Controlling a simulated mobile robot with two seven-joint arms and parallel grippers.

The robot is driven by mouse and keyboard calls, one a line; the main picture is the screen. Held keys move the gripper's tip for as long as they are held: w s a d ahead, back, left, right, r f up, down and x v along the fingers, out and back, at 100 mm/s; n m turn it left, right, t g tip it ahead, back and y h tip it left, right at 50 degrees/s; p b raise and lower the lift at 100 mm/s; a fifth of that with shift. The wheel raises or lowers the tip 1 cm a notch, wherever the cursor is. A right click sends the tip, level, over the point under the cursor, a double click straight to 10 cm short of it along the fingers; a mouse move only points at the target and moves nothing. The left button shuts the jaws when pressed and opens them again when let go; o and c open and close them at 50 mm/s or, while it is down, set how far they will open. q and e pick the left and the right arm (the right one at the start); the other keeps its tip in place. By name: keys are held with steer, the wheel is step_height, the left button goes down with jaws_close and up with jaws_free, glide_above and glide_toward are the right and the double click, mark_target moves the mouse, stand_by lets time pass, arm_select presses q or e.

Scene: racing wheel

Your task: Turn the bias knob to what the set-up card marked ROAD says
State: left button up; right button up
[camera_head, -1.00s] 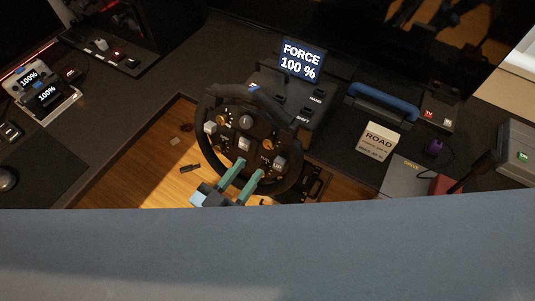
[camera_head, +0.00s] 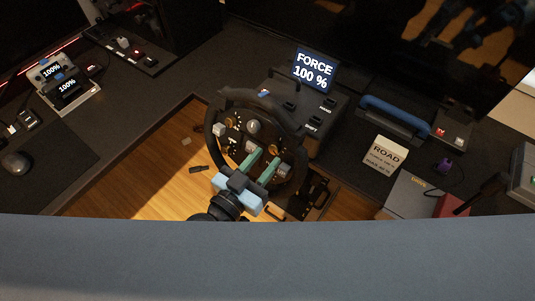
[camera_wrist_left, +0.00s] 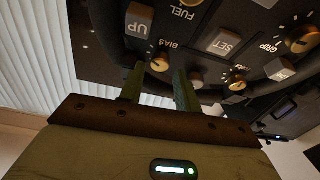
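The black racing wheel (camera_head: 211,135) stands at the middle of the head view, its face full of knobs and buttons. My left gripper (camera_head: 265,158) reaches up to the lower part of this face, with teal fingers apart. In the left wrist view the small brass bias knob (camera_wrist_left: 160,63), labelled BIAS, lies between the two open fingertips (camera_wrist_left: 160,70); contact cannot be made out. In the head view the fingers crowd this area and I cannot pick out the knob. The ROAD card (camera_head: 386,155) lies right of the wheel; its smaller lines are unreadable. My right gripper is not in view.
In the left wrist view the UP button (camera_wrist_left: 138,22), SET button (camera_wrist_left: 223,42) and another knob (camera_wrist_left: 236,80) are close to the fingers. A screen (camera_head: 315,70) reading FORCE 100 % stands behind the wheel. A blue-handled object (camera_head: 393,109) lies to the right.

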arm_select(q)
steer(key=shift+x, duration=1)
